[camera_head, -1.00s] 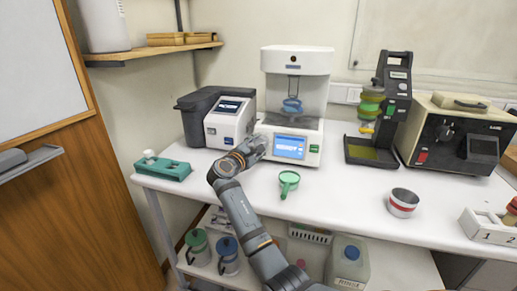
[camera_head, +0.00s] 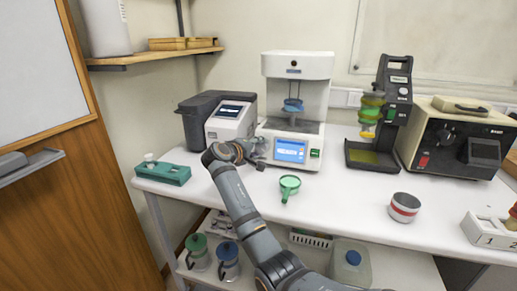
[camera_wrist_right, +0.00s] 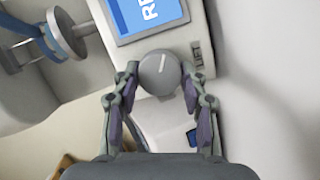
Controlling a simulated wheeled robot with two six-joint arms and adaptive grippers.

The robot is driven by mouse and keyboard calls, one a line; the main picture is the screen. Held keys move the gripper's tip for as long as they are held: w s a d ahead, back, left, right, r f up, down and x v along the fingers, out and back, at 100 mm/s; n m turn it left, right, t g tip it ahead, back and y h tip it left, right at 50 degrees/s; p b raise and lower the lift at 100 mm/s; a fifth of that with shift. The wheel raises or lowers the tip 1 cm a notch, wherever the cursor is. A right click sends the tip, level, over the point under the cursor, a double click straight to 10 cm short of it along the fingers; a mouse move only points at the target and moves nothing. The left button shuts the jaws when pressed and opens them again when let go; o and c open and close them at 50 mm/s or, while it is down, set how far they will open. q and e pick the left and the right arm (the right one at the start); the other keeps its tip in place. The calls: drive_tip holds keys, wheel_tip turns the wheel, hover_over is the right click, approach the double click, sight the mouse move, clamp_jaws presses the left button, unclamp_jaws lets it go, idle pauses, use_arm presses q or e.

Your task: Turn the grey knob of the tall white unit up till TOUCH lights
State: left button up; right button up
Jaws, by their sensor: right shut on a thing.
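The tall white unit (camera_head: 297,95) stands at the back middle of the table, with a lit blue screen (camera_head: 291,151) on its base. Its grey knob (camera_wrist_right: 159,72) shows in the right wrist view, round with a white pointer line, beside a small label that seems to read LIFT. My right gripper (camera_head: 257,150) is at the left front of the unit's base. In the wrist view its two fingers (camera_wrist_right: 160,82) are closed on the knob from either side. The screen there shows only the letters "RE". A blue ring (camera_head: 293,105) hangs inside the unit. My left gripper is not in view.
A smaller white-and-dark device (camera_head: 229,121) stands just left of the unit, close to my right gripper. A green funnel (camera_head: 289,186) lies in front of the unit. A black stand (camera_head: 393,100) and a beige box (camera_head: 459,135) stand to the right. A striped cup (camera_head: 404,207) is at the front right.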

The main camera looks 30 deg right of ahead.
drive_tip(key=shift+r+m+y, duration=0.1)
drive_tip(key=shift+m+y, duration=0.5)
drive_tip(key=shift+m, duration=1.4)
drive_tip(key=o, duration=1.1)
drive_tip(key=shift+o, duration=0.2)
drive_tip(key=v, duration=1.2)
drive_tip(key=shift+w, duration=0.1)
